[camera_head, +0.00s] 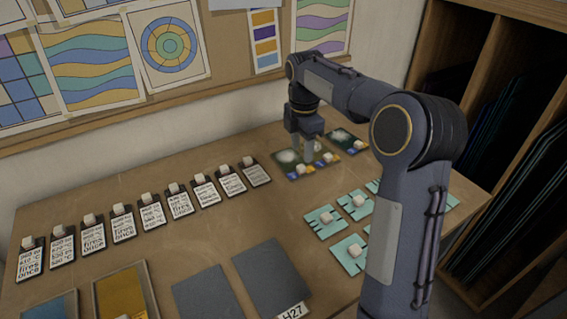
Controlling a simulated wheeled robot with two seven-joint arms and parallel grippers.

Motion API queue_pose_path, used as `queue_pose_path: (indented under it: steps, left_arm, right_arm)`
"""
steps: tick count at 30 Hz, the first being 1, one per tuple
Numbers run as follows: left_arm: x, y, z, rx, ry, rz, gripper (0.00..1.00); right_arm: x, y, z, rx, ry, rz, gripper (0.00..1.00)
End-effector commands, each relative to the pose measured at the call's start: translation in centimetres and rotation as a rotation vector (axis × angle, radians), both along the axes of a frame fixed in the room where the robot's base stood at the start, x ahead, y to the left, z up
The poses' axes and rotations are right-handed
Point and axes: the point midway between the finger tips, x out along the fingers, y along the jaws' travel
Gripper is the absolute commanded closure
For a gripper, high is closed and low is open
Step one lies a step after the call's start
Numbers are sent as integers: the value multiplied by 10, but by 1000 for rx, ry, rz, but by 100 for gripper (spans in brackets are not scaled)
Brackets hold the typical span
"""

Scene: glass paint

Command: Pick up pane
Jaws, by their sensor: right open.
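My right gripper (309,153) points down at the back of the table, over a dark card (292,172) with a pale round patch and small white knobs. Its jaws are open; the gripper hides part of the card, and I cannot tell whether the fingertips touch it. A similar dark card (347,139) lies just to the right. Flat rectangular panes lie at the front edge: a blue one (50,306), an amber one (128,290), a grey one (205,298) and another grey one (270,275). My left gripper is not in view.
Several dark labelled cards with white knobs (123,224) form a row at the left. Teal pieces with white knobs (325,221) lie at the right, partly behind my right arm. A wooden rack (493,75) stands right. The table's middle (215,235) is clear.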

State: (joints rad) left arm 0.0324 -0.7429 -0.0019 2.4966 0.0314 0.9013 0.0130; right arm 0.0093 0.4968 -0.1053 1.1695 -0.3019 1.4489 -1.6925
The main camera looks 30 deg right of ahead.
Motion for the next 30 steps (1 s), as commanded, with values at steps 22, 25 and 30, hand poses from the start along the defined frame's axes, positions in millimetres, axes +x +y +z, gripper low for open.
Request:
queue_pose_path:
  steps: [22, 25, 30]
  left_arm:
    - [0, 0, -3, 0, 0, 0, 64]
    - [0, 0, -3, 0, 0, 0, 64]
    - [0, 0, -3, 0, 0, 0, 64]
  right_arm:
    - [-3, 0, -58, 1, -2, -3, 61]
    - [-3, 0, -58, 1, -2, -3, 74]
    - [-3, 0, -58, 1, -2, -3, 96]
